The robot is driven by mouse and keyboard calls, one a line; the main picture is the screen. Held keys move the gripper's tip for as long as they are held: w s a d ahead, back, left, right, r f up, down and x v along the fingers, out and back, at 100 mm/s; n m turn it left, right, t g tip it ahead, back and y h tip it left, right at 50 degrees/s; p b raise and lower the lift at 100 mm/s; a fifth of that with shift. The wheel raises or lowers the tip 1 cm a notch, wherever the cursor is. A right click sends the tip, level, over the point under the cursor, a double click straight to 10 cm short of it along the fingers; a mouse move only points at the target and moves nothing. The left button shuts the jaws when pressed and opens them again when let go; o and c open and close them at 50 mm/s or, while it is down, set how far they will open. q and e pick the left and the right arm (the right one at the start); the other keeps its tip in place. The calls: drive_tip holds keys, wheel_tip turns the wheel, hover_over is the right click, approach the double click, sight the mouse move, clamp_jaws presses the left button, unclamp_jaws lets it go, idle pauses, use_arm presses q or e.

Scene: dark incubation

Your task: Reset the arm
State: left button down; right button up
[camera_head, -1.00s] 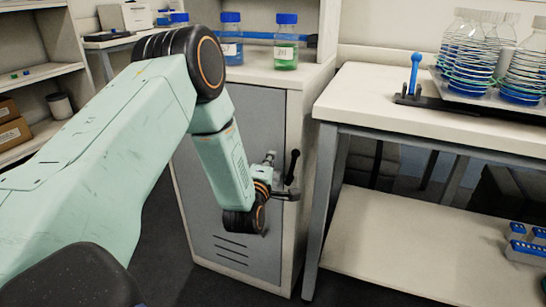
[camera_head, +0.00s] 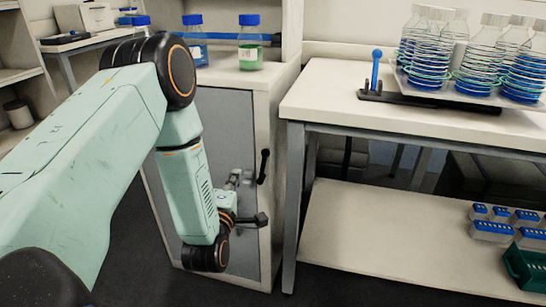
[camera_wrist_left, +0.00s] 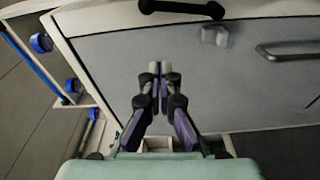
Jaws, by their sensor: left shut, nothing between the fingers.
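My left arm comes in from the left and hangs down in front of the grey cabinet door (camera_head: 222,130). My right gripper does not show.
Bottles with blue caps, one with green liquid (camera_head: 250,50), stand on the cabinet.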

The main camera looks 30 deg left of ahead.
use_arm(q)
drive_tip(key=s+d+f+m+g+h, duration=0.2)
drive_tip(key=s+d+f+m+g, duration=0.2)
drive_tip(key=f+m, duration=0.25)
drive_tip(key=s+d+f+m+g+h, duration=0.3)
drive_tip(key=s+f+m+g, duration=0.15)
drive_tip(key=f, duration=0.25)
drive_tip(key=s+d+f+m+g+p, duration=0.1)
drive_tip(key=s+d+m+g, duration=0.1)
drive_tip(key=s, duration=0.6)
drive_tip(key=s+d+f+m+g+h+p, duration=0.1)
drive_tip(key=s+d+m+g+p, duration=0.1)
drive_tip(key=s, duration=0.6)
drive_tip(key=s+d+f+m+g+p, duration=0.1)
drive_tip(key=s+d+m+g, duration=0.3)
drive_tip(key=s, duration=0.5)
drive_tip(key=shift+f+m+h, duration=0.3)
drive_tip(key=shift+f+m, duration=0.1)
drive_tip(key=shift+m, duration=0.6)
drive_tip(key=shift+g, duration=0.25)
drive_tip(key=shift+s+a, duration=0.1)
drive_tip(key=shift+s, duration=0.05)
